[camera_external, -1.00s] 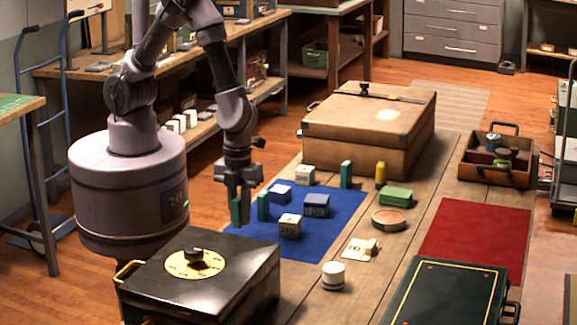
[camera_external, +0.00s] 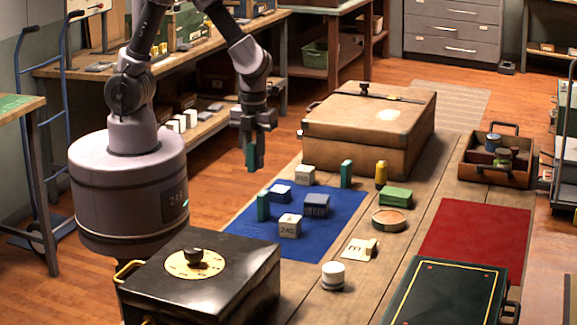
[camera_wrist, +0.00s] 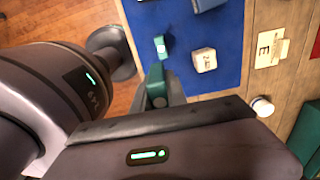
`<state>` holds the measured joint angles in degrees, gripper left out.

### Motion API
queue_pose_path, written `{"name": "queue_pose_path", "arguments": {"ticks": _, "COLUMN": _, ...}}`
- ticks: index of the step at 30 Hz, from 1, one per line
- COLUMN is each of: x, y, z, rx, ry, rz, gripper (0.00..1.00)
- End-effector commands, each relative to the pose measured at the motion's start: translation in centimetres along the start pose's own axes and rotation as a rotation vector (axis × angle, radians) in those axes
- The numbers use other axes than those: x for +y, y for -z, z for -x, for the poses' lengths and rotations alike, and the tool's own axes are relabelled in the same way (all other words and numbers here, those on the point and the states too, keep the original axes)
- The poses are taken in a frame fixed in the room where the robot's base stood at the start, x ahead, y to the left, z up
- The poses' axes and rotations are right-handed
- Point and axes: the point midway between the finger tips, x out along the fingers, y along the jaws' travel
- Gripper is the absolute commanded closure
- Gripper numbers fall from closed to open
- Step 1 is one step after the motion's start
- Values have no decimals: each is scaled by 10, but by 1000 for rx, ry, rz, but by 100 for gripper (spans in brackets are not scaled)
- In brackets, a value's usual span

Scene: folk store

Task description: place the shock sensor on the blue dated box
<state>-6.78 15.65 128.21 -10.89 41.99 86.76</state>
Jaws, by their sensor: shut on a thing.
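My gripper (camera_external: 253,148) is shut on a teal upright block (camera_external: 253,162), raised in the air above and behind the left part of the blue mat (camera_external: 330,235). In the wrist view the held block (camera_wrist: 155,80) shows between the fingers. It may be the shock sensor; no label on it is readable. The blue dated box (camera_external: 316,205), small and dark blue with pale markings on its front, stands on the mat, to the right of and below my gripper in the picture. In the wrist view a blue box (camera_wrist: 210,4) is cut off at the top edge.
On the mat stand a second teal block (camera_external: 263,206), a white numbered cube (camera_external: 290,226) and a blue-white box (camera_external: 280,193). A white cube (camera_external: 305,174) and another teal block (camera_external: 346,174) stand behind. A large brown case (camera_external: 365,140) rises at the back, a black box (camera_external: 225,285) in front.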

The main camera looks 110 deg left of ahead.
Motion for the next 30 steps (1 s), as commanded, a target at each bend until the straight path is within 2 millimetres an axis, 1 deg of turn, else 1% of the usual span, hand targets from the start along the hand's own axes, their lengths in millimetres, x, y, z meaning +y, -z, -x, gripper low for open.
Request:
{"name": "queue_pose_path", "arguments": {"ticks": 1, "x": 4, "y": -14, "z": 0, "rx": 0, "ry": 0, "rz": 10, "gripper": 100}}
{"name": "queue_pose_path", "arguments": {"ticks": 3, "x": 10, "y": -30, "z": 0, "rx": 0, "ry": 0, "rz": 13, "gripper": 100}}
{"name": "queue_pose_path", "arguments": {"ticks": 9, "x": 27, "y": -66, "z": 0, "rx": 0, "ry": 0, "rz": 19, "gripper": 100}}
{"name": "queue_pose_path", "arguments": {"ticks": 15, "x": 27, "y": -63, "z": -36, "rx": 1, "ry": -4, "rz": 14, "gripper": 100}}
{"name": "queue_pose_path", "arguments": {"ticks": 19, "x": 24, "y": -64, "z": -49, "rx": 0, "ry": -1, "rz": 14, "gripper": 100}}
{"name": "queue_pose_path", "arguments": {"ticks": 20, "x": 21, "y": -65, "z": -51, "rx": 0, "ry": 1, "rz": 14, "gripper": 100}}
{"name": "queue_pose_path", "arguments": {"ticks": 23, "x": -2, "y": -72, "z": -55, "rx": -1, "ry": 2, "rz": 13, "gripper": 100}}
{"name": "queue_pose_path", "arguments": {"ticks": 30, "x": -82, "y": -97, "z": -64, "rx": -1, "ry": 2, "rz": 13, "gripper": 100}}
